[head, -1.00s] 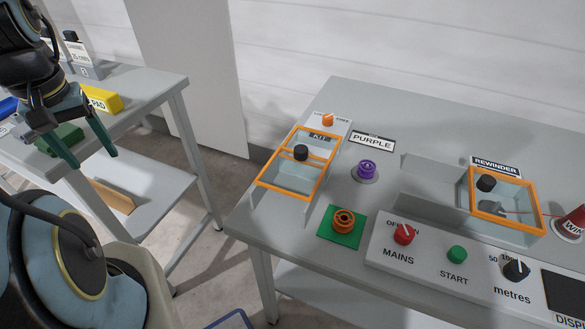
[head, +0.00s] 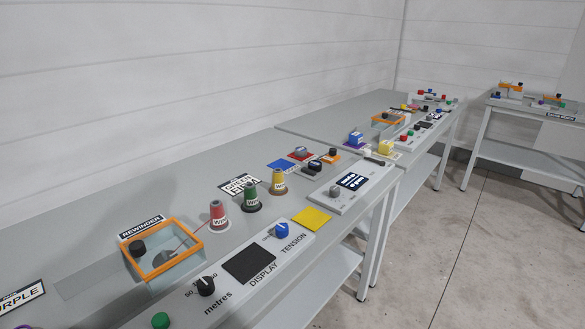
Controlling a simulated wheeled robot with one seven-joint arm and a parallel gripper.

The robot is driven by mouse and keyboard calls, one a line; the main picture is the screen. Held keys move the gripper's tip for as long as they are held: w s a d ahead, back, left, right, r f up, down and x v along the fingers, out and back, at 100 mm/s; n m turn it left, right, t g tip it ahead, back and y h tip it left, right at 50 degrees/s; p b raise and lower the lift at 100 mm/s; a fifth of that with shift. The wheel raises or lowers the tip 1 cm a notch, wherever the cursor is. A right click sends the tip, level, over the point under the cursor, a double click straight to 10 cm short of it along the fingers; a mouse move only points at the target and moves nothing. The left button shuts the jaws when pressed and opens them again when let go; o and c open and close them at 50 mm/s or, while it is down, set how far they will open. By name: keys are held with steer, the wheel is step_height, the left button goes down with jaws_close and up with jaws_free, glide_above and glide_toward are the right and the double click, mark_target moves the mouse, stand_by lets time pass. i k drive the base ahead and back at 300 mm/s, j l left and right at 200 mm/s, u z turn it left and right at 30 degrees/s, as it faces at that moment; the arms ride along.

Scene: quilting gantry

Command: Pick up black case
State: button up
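My gripper is out of the head view. A small dark object (head: 315,164), possibly the black case, lies on the near bench (head: 180,193) beyond the yellow cone. It is too small to tell for certain. A black-topped orange piece (head: 333,154) sits just behind it, and a red square with a grey round part (head: 301,152) is to its left.
Red (head: 218,215), green (head: 251,198) and yellow (head: 278,183) cones stand along the bench. The orange-framed rewinder box (head: 163,250) is at lower left. A control panel (head: 222,283) runs along the front edge. More benches (head: 520,110) stand farther right, with clear floor (head: 450,240) between.

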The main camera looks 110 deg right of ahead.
mark_target(316, 166)
steer(key=k+l+z, duration=0.1)
steer(key=k+l, duration=0.2)
steer(key=k, duration=0.25)
steer(key=k+l, duration=0.3)
steer(key=k, duration=0.2)
steer(key=k+l+z, duration=0.15)
steer(key=k+l, duration=0.15)
steer(key=k, duration=0.25)
steer(key=k+l, duration=0.15)
steer(key=l, duration=0.3)
steer(key=k+l+z, duration=0.1)
steer(key=l, duration=0.35)
steer(key=k+l, duration=0.15)
steer(key=l, duration=0.35)
steer(key=k+l+z, duration=0.1)
steer(key=l, duration=0.35)
steer(key=k+l, duration=0.15)
steer(key=l, duration=0.35)
